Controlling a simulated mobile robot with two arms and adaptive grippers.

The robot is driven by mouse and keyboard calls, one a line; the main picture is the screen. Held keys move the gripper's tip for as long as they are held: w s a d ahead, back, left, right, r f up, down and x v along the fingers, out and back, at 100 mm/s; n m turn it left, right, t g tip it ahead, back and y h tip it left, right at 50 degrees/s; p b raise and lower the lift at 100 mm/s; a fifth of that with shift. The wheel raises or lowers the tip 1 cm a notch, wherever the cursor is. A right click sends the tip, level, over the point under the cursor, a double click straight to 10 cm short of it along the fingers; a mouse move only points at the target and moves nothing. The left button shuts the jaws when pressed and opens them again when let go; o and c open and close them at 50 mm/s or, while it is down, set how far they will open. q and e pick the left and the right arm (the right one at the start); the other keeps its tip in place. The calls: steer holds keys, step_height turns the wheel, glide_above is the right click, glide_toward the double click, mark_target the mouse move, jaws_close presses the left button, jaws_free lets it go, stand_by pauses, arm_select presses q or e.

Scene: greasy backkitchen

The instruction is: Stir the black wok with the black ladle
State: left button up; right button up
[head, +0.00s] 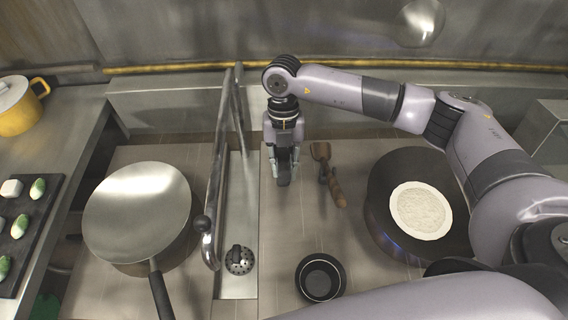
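The dark wok (383,209) stands at the right of the counter. A round white dish or pale mass (421,211) lies inside it, and my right arm hides part of its right side. I cannot clearly identify a black ladle. A brown-handled utensil (338,192) with a darker head lies left of the wok. My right gripper (284,180) points down just left of that utensil, apart from it in the picture. My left gripper is out of view.
A small black bowl (320,278) stands in front. Further left are a silver pan (138,208), a yellow pot (20,112) and a dark tray (42,222) with food pieces. A yellow pipe runs along the back.

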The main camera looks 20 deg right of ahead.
jaws_close()
steer(key=shift+r, duration=0.15)
steer(key=shift+r+p, duration=2.15)
steer(key=shift+r, duration=1.2)
